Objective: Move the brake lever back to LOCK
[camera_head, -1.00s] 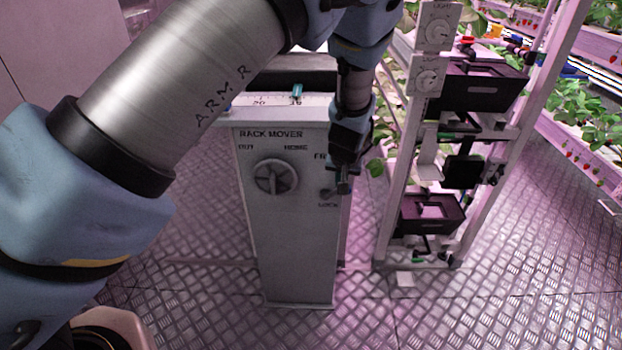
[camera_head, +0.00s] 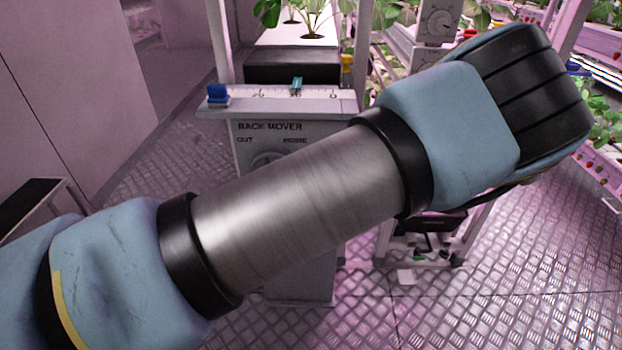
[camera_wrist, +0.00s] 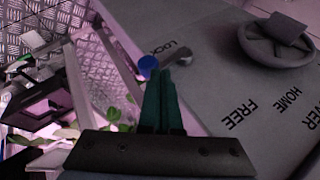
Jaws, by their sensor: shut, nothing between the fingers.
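The rack mover panel (camera_wrist: 240,80) shows upside down in the wrist view, with the words LOCK, FREE and HOME. The brake lever (camera_wrist: 201,50) is a grey stub near LOCK, well away from FREE. A round blue knob (camera_wrist: 148,66) shows just left of the fingertips; it looks like the lever's end, but the link is partly hidden. My gripper (camera_wrist: 162,76) is shut and empty, its dark teal fingers pointing at the gap between knob and stub. I cannot tell whether they touch. In the head view my arm hides the lever and the gripper.
The grey rack mover post (camera_head: 290,290) stands behind my forearm in the head view. Its round handwheel (camera_wrist: 276,40) is right of the lever in the wrist view. A scale with a blue block (camera_head: 217,94) tops the post. A rack with dark boxes stands to the right.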

